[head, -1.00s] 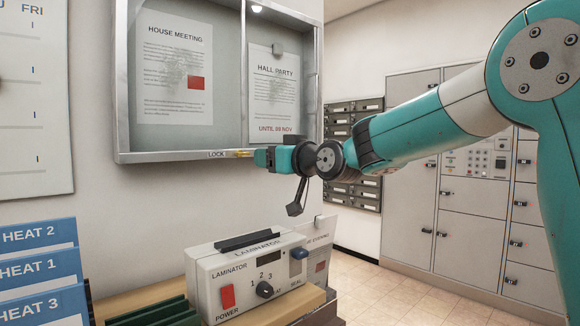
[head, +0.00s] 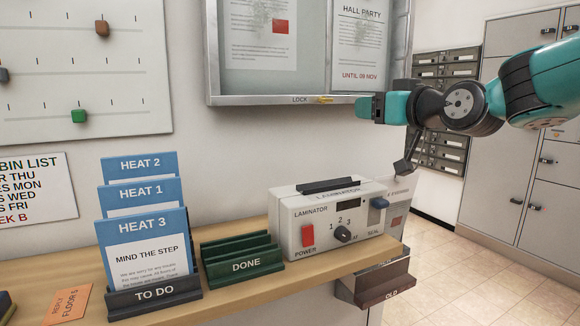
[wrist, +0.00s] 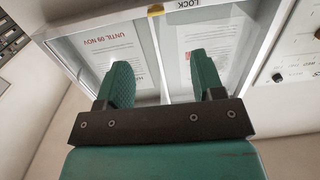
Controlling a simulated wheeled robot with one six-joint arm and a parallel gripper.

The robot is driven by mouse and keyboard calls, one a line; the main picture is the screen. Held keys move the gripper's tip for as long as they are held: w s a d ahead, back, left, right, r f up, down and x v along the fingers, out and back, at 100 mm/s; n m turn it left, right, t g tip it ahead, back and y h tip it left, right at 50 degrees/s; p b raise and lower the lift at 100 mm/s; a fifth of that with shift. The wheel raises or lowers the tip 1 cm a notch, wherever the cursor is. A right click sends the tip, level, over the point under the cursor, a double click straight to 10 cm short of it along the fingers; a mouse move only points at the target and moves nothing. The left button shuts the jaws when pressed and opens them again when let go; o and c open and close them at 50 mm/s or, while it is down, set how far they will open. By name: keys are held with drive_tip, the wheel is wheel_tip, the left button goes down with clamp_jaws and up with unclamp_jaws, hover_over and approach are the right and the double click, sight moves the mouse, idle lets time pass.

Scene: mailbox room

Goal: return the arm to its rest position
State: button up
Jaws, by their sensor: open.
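My teal arm reaches in from the right in the head view. My gripper (head: 368,108) is in front of the lower edge of the glazed notice case (head: 300,99), just right of its brass lock piece (head: 325,100). In the wrist view the two green fingers of my gripper (wrist: 160,85) stand wide apart with nothing between them. The notice case (wrist: 150,55) and its lock piece (wrist: 155,10) lie beyond the fingers there. The head view does not show clearly whether the gripper touches the case.
Below on a wooden shelf (head: 235,303) stand the laminator (head: 320,220), a green DONE rack (head: 240,262) and a TO DO holder (head: 153,296) with blue HEAT sheets. Grey lockers (head: 505,165) and dark mailboxes (head: 443,150) are at the right. The tiled floor there is clear.

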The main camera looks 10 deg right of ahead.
drive_tip(key=s+a+f+n+g, duration=0.2)
drive_tip(key=s+a+f+g, duration=0.7)
drive_tip(key=s+f, duration=0.5)
drive_tip(key=s+f+n+g+h, duration=0.1)
drive_tip(key=s+f+g, duration=0.25)
drive_tip(key=s, duration=0.45)
drive_tip(key=s+f+g, duration=0.3)
drive_tip(key=s+f, duration=0.2)
drive_tip(key=s, duration=0.3)
wheel_tip(320, 180, up, 13)
drive_tip(key=s+g+p, duration=0.1)
drive_tip(key=s+p, duration=0.1)
drive_tip(key=p, duration=1.2)
drive_tip(key=shift+a+r+h, duration=0.15)
drive_tip(key=shift+a+h, duration=0.05)
drive_tip(key=shift+h, duration=0.1)
drive_tip(key=shift+s, duration=0.1)
